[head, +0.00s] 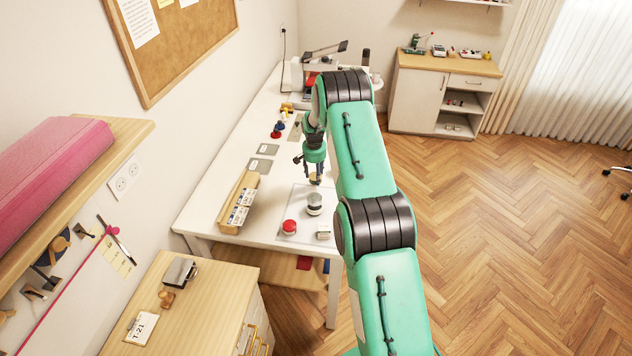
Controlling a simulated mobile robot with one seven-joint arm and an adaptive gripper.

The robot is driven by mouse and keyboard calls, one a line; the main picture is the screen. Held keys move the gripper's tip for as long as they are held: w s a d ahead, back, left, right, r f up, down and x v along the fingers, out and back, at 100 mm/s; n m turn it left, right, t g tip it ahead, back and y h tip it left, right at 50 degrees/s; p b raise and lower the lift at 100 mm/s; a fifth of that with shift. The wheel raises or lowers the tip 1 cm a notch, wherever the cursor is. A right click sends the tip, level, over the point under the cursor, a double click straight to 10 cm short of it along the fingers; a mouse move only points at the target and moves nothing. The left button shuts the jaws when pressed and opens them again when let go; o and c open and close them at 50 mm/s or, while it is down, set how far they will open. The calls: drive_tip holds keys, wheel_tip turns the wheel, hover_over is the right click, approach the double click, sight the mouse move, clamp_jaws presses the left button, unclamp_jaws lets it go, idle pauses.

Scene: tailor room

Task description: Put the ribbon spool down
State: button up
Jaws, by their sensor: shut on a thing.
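My gripper (315,173) points down over the white table (215,180), near its front right part. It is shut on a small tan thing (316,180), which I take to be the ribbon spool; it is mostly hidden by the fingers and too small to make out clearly. The spool shows just behind a grey-and-white round container (314,204) on a pale mat (291,205). I cannot tell whether the spool touches the table or hangs above it.
A red-topped round thing (290,227) and a small white block (323,232) lie close in front. A wooden tray with cards (232,227) stands left. Grey patches (261,164), small coloured spools (277,130) and a sewing machine (305,70) are farther back. Bare tabletop shows between.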

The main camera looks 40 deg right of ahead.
sight(315, 182)
drive_tip(key=shift+f, duration=0.45)
drive_tip(key=shift+f, duration=0.1)
drive_tip(key=shift+f, duration=1.8)
drive_tip(key=shift+f, duration=0.1)
drive_tip(key=o, duration=1.1)
drive_tip(key=shift+s+a+r+b, duration=0.15)
drive_tip(key=shift+a+r, duration=0.05)
drive_tip(key=shift+r, duration=1.85)
drive_tip(key=shift+s+a+r+b, duration=0.15)
drive_tip(key=shift+r, duration=1.85)
drive_tip(key=shift+s+a+r+b, duration=0.15)
drive_tip(key=shift+a+r, duration=0.05)
drive_tip(key=shift+r, duration=1.85)
